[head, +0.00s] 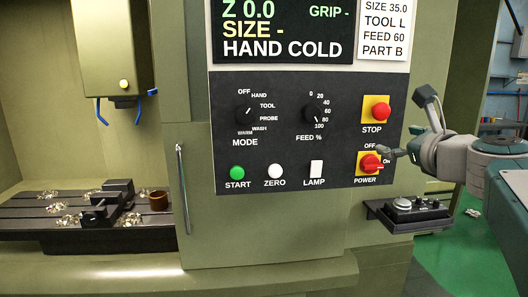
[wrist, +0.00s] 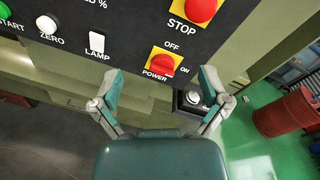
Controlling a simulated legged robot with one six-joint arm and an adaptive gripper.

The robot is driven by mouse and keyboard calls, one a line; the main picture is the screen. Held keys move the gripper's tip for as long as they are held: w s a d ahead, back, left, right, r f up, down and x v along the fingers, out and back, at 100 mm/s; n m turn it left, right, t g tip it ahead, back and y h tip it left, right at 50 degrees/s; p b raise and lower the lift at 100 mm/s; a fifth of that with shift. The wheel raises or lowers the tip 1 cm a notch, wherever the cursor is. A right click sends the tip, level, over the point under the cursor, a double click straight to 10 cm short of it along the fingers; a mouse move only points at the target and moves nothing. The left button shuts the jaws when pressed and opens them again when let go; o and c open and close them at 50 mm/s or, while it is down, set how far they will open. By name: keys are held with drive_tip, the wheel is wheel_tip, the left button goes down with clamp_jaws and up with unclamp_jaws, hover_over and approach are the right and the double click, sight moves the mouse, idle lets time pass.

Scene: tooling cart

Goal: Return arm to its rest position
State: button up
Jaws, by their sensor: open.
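My gripper (head: 392,152) is in front of the machine's control panel, close to the red power knob (head: 370,163) on its yellow plate. In the wrist view my gripper (wrist: 157,82) has its two fingers spread wide apart with nothing between them. The power knob (wrist: 162,64) shows ahead, near the gap between the fingertips; I cannot tell whether a finger touches it. My arm (head: 495,160) comes in from the right edge of the head view.
The control panel (head: 230,135) has a red stop button (head: 380,112), a green start button (head: 237,173), and dials. A small shelf (head: 408,218) juts out below the power knob. The machine bed (head: 30,215) holds metal chips.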

drive_tip(key=s+a+f+n+g+y, duration=0.2)
drive_tip(key=s+a+f+n+g, duration=0.5)
drive_tip(key=a+f+n, duration=0.65)
drive_tip(key=s+f+n+g+h, duration=0.3)
drive_tip(key=s+f+n+g, duration=0.1)
drive_tip(key=s+f+n, duration=1)
drive_tip(key=shift+a+f+n+h, duration=0.35)
drive_tip(key=shift+f+n, duration=0.45)
drive_tip(key=shift+n, duration=0.35)
